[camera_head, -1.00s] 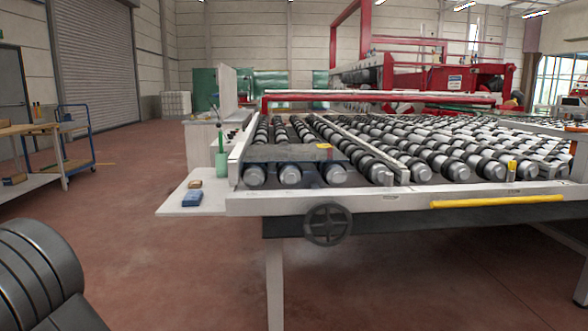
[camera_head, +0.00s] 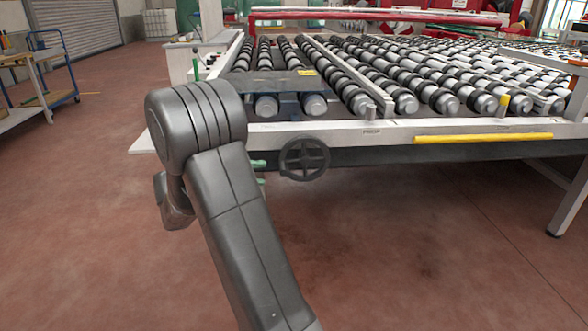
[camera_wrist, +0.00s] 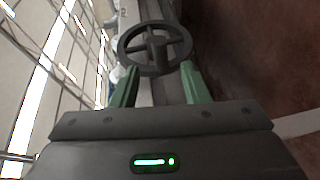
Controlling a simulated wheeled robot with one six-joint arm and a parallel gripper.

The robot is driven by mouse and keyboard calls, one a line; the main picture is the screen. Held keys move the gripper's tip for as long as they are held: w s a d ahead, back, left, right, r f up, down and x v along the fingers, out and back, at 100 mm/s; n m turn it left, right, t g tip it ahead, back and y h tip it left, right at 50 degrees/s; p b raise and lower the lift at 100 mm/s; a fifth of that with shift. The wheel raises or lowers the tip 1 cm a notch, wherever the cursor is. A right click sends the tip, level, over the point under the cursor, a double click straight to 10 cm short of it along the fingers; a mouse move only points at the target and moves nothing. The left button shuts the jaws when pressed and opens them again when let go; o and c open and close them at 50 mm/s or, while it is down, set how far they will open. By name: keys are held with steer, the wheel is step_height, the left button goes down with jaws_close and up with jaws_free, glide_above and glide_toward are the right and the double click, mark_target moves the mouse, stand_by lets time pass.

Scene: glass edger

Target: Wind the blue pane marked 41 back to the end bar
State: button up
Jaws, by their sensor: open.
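A dark handwheel (camera_head: 305,160) with spokes hangs on the front of the roller table. A flat bluish-grey pane (camera_head: 262,84) with a yellow label (camera_head: 307,72) lies across the rollers at the near left; its number is too small to read. The pale front bar (camera_head: 340,133) runs along the near edge, close to the pane. My gripper (camera_head: 259,172) has green fingers and is just left of the wheel. In the wrist view, my gripper (camera_wrist: 158,68) is open, its fingers apart on either side of the lower part of the handwheel (camera_wrist: 151,48); contact cannot be told.
A yellow bar (camera_head: 483,138) lies along the table's front at right. A small yellow piece (camera_head: 503,103) stands above it. A blue trolley (camera_head: 52,68) and a workbench (camera_head: 14,105) are at far left. The red floor before the table is clear.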

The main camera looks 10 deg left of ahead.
mark_target(290, 168)
steer(key=b+x, duration=0.1)
steer(key=x, duration=0.9)
steer(key=shift+w+d, duration=0.15)
steer(key=shift+w, duration=0.05)
steer(key=shift+b, duration=0.3)
jaws_close()
